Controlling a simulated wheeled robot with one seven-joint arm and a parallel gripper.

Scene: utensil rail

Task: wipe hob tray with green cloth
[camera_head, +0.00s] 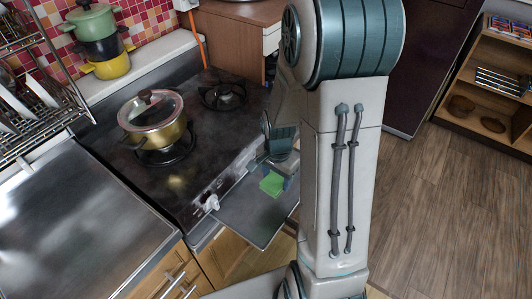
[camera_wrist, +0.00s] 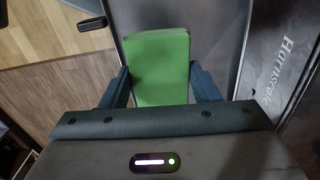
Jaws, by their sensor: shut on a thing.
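The green cloth (camera_head: 271,184) shows as a small block at the front of the hob, and it fills the middle of the wrist view (camera_wrist: 160,65). My gripper (camera_head: 276,172) is shut on it, with one finger on each side. The hob tray (camera_head: 245,217) is a flat grey sheet sticking out from the front of the hob. The cloth is over the tray's inner part, close to the hob front. I cannot tell whether it touches the surface. My arm hides the right part of the tray in the head view.
A gold pot with a glass lid (camera_head: 153,122) stands on the left burner of the dark hob (camera_head: 205,140). A white knob (camera_head: 210,203) projects from the hob front by the tray. A steel counter (camera_head: 70,225) and dish rack lie left. Wooden floor is open at right.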

